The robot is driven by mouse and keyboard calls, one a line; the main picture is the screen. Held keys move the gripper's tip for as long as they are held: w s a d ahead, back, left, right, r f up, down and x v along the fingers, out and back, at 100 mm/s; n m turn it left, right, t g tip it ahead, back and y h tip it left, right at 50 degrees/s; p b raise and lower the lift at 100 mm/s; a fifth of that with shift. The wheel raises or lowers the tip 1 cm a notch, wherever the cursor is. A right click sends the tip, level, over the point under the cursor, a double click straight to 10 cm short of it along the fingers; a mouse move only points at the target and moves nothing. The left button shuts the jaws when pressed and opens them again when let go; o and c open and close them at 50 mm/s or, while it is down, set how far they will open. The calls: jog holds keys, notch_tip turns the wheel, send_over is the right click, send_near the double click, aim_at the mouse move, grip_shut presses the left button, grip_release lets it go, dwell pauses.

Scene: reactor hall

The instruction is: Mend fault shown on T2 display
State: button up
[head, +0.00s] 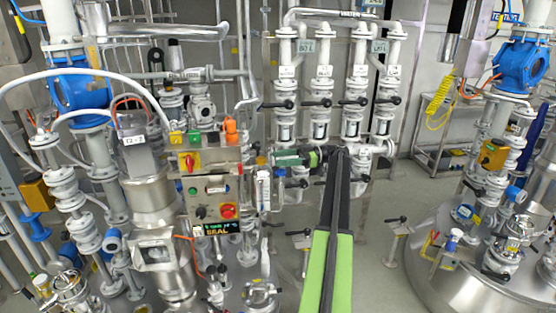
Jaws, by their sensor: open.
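The T2 label (134,140) is on a grey housing above a steel column at the left. Beside it stands a control panel (213,190) with a red switch on yellow (188,162), a black knob (200,212) and a red button on yellow (228,211). The small dark display (216,229) under the panel has lit text; "SEAL" is readable, and the line above is too small to read surely. My green and black arm reaches up from the bottom centre. My gripper (308,157) is at its far end, in front of the pipework right of the panel, open; its fingertips are hard to make out.
Several white vertical pipes with black-handled valves (322,102) stand behind my arm. A large steel vessel (470,285) with fittings is at the right. Blue valve bodies (80,92) sit at the upper left and right (522,65).

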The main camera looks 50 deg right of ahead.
aim_at(265, 160)
jog(key=a+m+t+h, duration=0.1)
jog(key=m+h, duration=0.1)
jog(key=a+m+t+h, duration=0.1)
jog(key=t+h, duration=0.1)
jog(key=s+a+m+t+h, duration=0.1)
jog(key=m+t+h, duration=0.1)
jog(key=shift+s+a+r+m+h, duration=0.1)
jog(key=shift+a+r+m+h, duration=0.05)
jog(key=shift+m+h, duration=0.2)
jog(key=s+a+m+t+h, duration=0.25)
jog(key=s+m+h, duration=0.35)
jog(key=s, duration=0.6)
jog(key=shift+n+g+h, duration=0.25)
jog(key=shift+n+h, duration=0.3)
jog(key=shift+n, duration=0.2)
jog(key=w, duration=1.2)
jog(key=w+p, duration=0.1)
jog(key=w, duration=0.5)
jog(key=shift+a+r, duration=0.25)
jog(key=shift+r, duration=0.05)
grip_shut()
